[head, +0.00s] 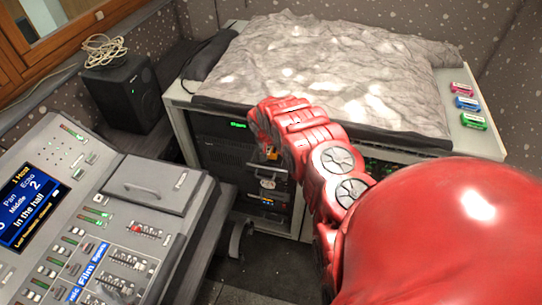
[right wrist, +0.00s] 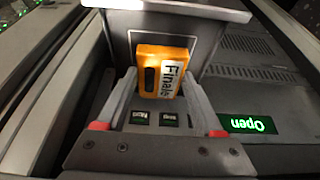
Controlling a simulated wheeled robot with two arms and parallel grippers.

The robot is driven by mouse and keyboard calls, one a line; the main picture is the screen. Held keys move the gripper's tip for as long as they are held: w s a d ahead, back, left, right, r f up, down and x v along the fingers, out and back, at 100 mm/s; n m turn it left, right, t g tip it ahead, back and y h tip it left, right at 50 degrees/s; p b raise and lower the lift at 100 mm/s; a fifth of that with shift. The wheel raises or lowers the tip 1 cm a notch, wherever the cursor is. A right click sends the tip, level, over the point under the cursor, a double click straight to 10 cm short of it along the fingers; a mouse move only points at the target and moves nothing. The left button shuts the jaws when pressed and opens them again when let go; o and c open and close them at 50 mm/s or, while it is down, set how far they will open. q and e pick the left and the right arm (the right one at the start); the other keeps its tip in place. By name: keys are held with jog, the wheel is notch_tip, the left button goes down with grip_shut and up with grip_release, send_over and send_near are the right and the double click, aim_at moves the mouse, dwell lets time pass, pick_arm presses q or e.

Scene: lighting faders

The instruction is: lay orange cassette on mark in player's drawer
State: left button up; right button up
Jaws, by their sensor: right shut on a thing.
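The orange cassette (right wrist: 162,72), labelled "Finale", is held between the fingertips of my right gripper (right wrist: 162,88) in the right wrist view. In the head view a small orange patch of the cassette (head: 272,153) shows below my red right hand, in front of the rack. The player's drawer (right wrist: 205,14) shows behind the cassette in the right wrist view. A thin pale outline (right wrist: 131,37) on its surface is partly covered by the cassette; I cannot tell whether they touch. A green "Open" display (right wrist: 247,124) is lit. My left gripper is not in view.
Pink (head: 459,87), blue (head: 467,102) and green (head: 474,122) cassettes lie on the white tabletop at the right. A grey cloth (head: 330,60) covers most of that top. The mixing console (head: 110,220) stands at the left, with a black speaker (head: 125,92) behind it.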

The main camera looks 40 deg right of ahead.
aim_at(270, 152)
notch_tip(270, 152, down, 4)
jog(key=shift+r+b, duration=0.1)
jog(key=shift+b, duration=0.95)
jog(key=shift+r, duration=0.1)
jog(key=o, duration=1.4)
